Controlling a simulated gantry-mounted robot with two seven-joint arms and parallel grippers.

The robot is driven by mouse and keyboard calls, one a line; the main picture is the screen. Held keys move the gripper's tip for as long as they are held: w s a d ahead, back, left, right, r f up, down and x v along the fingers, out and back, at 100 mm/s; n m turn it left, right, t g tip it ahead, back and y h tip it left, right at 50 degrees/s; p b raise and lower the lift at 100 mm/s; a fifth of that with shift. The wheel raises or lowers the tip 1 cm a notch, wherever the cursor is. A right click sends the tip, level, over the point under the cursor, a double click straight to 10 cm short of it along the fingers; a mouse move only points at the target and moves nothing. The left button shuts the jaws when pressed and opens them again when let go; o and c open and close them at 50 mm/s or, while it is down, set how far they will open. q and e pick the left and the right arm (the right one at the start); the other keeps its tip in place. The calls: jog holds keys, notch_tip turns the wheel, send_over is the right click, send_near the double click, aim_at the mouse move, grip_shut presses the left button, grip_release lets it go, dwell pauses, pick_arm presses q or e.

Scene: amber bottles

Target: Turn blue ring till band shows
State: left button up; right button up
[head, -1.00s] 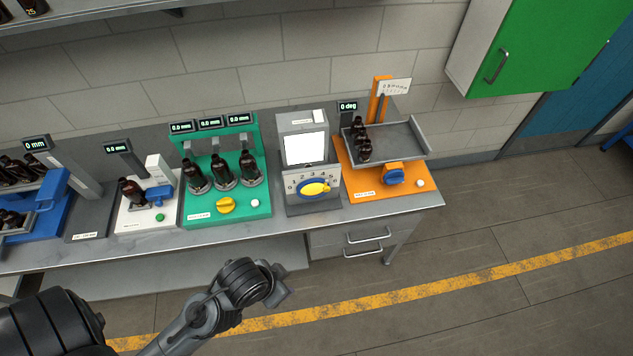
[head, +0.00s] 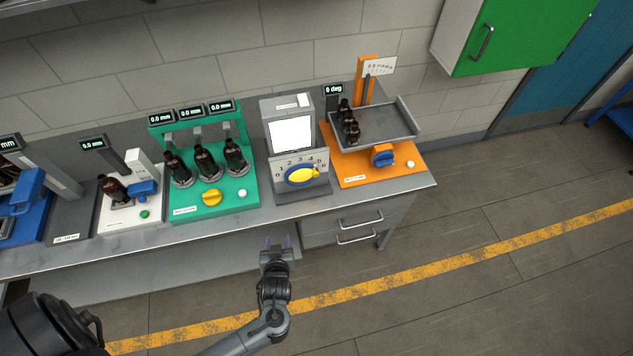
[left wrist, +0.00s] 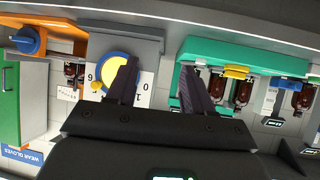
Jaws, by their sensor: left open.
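The blue ring (head: 289,179) surrounds a yellow knob (head: 303,175) on the front of a grey box. A white dial plate with numbers from 0 to 6 (head: 282,164) lies behind it. The box's screen (head: 290,133) is plain white, with no band visible on it. My left gripper (head: 278,242) is open and empty, in front of the bench edge and below the dial. In the left wrist view its fingers (left wrist: 158,66) stand apart, one overlapping the dial's edge in the picture. The yellow knob also shows there (left wrist: 116,70). My right gripper is out of view.
A green station (head: 215,190) with several amber bottles stands left of the box. An orange station (head: 380,175) with a tilting tray (head: 385,128) and a blue knob (head: 383,155) stands right. The floor before the bench is clear.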

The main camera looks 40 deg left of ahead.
pick_arm(q)
notch_tip(320, 180, down, 2)
jog(key=w+y+b, duration=0.1)
jog(key=w+y, duration=0.1)
jog(key=n+t+y+b, duration=0.2)
jog(key=t+y+b, duration=0.15)
jog(key=b, duration=0.25)
send_near(316, 176)
jog(key=shift+g+y, duration=0.25)
jog(key=shift+g, duration=0.1)
jog(key=x, duration=0.7)
jog(key=shift+w+r, duration=0.25)
jog(key=shift+w, duration=0.1)
jog(key=shift+x, duration=0.8)
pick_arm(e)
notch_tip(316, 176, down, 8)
